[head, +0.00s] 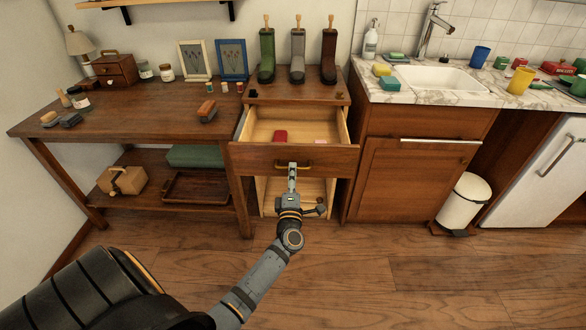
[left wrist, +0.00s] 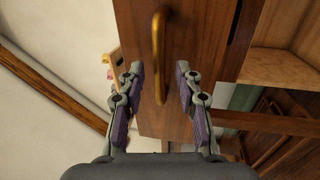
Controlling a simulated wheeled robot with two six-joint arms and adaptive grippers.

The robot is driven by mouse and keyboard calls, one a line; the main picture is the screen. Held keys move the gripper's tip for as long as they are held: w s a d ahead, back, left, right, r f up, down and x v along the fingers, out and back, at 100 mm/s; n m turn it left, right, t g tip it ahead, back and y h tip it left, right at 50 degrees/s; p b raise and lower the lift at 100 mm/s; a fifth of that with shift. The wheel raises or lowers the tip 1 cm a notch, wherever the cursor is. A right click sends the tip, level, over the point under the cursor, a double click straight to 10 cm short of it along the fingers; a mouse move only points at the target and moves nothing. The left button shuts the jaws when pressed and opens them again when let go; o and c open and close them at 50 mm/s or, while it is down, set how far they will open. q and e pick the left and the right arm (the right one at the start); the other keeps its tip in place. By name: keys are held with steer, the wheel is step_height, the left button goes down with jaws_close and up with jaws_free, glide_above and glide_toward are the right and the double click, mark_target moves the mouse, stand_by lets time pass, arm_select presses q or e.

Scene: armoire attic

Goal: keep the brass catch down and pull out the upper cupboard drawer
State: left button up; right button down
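The upper cupboard drawer (head: 246,157) stands pulled out, with its pale interior showing. It holds a red item (head: 280,136) and a small pink item near its right side. A curved brass handle (head: 306,163) is on its front and also shows in the left wrist view (left wrist: 159,50). My left gripper (head: 292,168) is at the handle; in the wrist view its fingers (left wrist: 160,82) are apart, with the handle between them and gaps on both sides. I cannot make out the brass catch for certain. My right gripper is not in view.
Boots (head: 297,55) stand on the cupboard top (head: 290,88). A workbench (head: 120,125) with small objects is at left, and a sink counter (head: 425,96) at right. A white bin (head: 462,200) stands on the floor. The wooden floor in front is clear.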

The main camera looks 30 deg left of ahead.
arm_select(q)
steer(key=shift+x, duration=1.35)
jaws_close()
steer(key=shift+w, duration=0.1)
